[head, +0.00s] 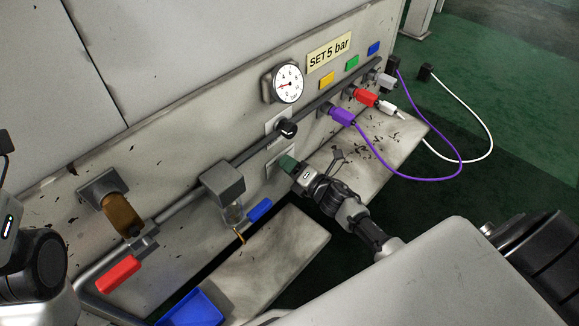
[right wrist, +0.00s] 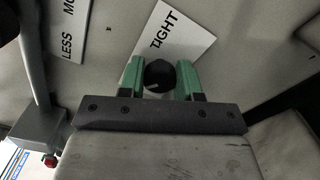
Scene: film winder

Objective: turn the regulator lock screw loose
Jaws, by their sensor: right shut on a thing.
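The regulator lock screw (right wrist: 159,76) is a small black round knob with a pale mark, in the right wrist view. It sits at the lower end of a label (right wrist: 174,36) reading "TIGHT". My right gripper (right wrist: 160,72) has its green fingers on both sides of the screw, shut on it. In the head view my right gripper (head: 287,163) reaches the panel just below the black regulator knob (head: 288,129) and hides the screw. The round gauge (head: 288,84) is above, its needle pointing left. My left gripper is not in view.
A pipe runs along the panel (head: 200,130). A grey filter unit (head: 222,181) with a blue-handled valve (head: 259,209) is left of my right gripper. A red-handled valve (head: 118,274) and blue bin (head: 192,308) are lower left. Purple (head: 455,171) and white hoses (head: 491,145) loop at the right.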

